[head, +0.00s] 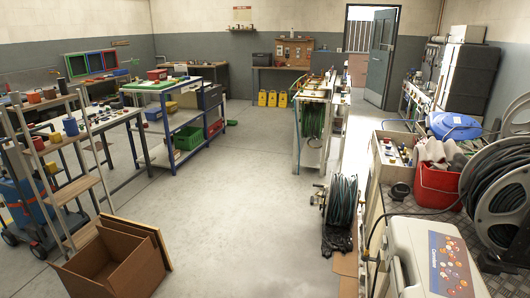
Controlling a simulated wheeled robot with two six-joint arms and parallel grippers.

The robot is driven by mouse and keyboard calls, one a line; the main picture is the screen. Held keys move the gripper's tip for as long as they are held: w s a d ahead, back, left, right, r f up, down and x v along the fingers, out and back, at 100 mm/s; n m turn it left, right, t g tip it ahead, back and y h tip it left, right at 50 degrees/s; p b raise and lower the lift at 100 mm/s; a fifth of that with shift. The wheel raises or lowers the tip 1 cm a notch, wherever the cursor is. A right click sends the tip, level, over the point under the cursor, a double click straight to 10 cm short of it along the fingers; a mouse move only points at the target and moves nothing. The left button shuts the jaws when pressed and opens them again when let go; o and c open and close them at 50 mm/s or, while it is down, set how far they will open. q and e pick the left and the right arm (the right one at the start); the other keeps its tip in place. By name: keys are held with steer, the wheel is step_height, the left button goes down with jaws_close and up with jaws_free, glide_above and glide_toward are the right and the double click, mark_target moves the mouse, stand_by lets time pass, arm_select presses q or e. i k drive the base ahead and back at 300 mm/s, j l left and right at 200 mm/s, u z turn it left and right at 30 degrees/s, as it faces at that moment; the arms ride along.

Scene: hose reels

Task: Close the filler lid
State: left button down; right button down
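I cannot pick out a filler lid for certain. A white box-shaped unit (400,255) with a coloured sticker on its top stands at the bottom right, close to me, cut off by the lower edge. A blue rounded lid or drum (455,126) sits farther back on the right; I cannot tell whether it is open or shut. Neither of my grippers shows in the head view.
A red bucket (438,185) with rags and a large black hose reel (503,195) stand at the right. A green hose reel (343,202) stands on the floor. An open cardboard box (110,265) lies front left. The middle floor (245,190) is clear.

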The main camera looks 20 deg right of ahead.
mark_target(400, 190)
steer(key=i+z, duration=0.15)
steer(key=i, duration=0.3)
steer(key=i+j+z, duration=0.15)
steer(key=i, duration=0.25)
steer(key=i+j+z, duration=0.15)
steer(key=i, duration=0.3)
